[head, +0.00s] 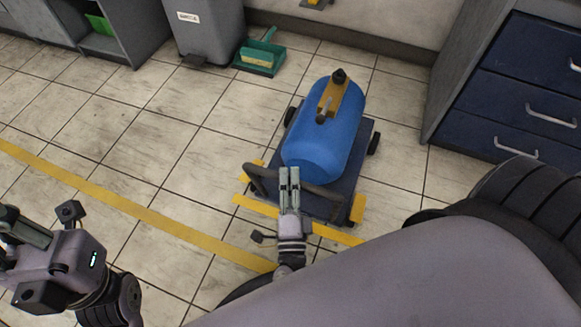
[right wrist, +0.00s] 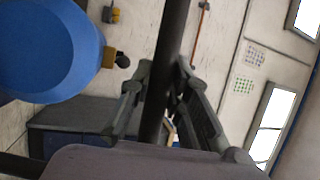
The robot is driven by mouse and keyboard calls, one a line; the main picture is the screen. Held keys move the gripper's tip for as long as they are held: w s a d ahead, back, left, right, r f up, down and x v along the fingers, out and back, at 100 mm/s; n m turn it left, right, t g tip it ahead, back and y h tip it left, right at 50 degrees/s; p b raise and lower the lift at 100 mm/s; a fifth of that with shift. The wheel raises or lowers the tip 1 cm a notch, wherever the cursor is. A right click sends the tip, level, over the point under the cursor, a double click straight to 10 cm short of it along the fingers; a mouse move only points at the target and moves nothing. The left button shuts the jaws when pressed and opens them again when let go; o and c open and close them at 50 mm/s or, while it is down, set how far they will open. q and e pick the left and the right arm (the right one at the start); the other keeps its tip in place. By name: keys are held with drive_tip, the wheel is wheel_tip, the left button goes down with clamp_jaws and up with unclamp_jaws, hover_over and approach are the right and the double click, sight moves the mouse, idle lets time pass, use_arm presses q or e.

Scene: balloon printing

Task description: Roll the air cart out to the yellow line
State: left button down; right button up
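The air cart (head: 362,158) is a dark blue wheeled base carrying a blue tank (head: 318,135) with a brass-coloured fitting on top. Its dark bar handle (head: 322,198) faces me. My right gripper (head: 289,176) is at the handle's middle. In the right wrist view the dark bar (right wrist: 172,45) passes between its two fingers (right wrist: 164,100), which look closed on it. The yellow line (head: 130,207) crosses the floor diagonally, left of and nearer than the cart. My left gripper (head: 28,228) is at the lower left, away from the cart, its fingers partly cut off.
Blue drawers (head: 525,95) stand to the cart's right. A grey bin (head: 208,28) and a green dustpan (head: 261,57) are behind and left of it. A yellow strip (head: 335,233) lies along the cart's near side. The tiled floor between cart and line is clear.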

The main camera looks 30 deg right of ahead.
drive_tip(key=o, duration=0.5)
drive_tip(key=v, duration=0.8)
drive_tip(key=shift+s+f, duration=0.1)
idle(0.4)
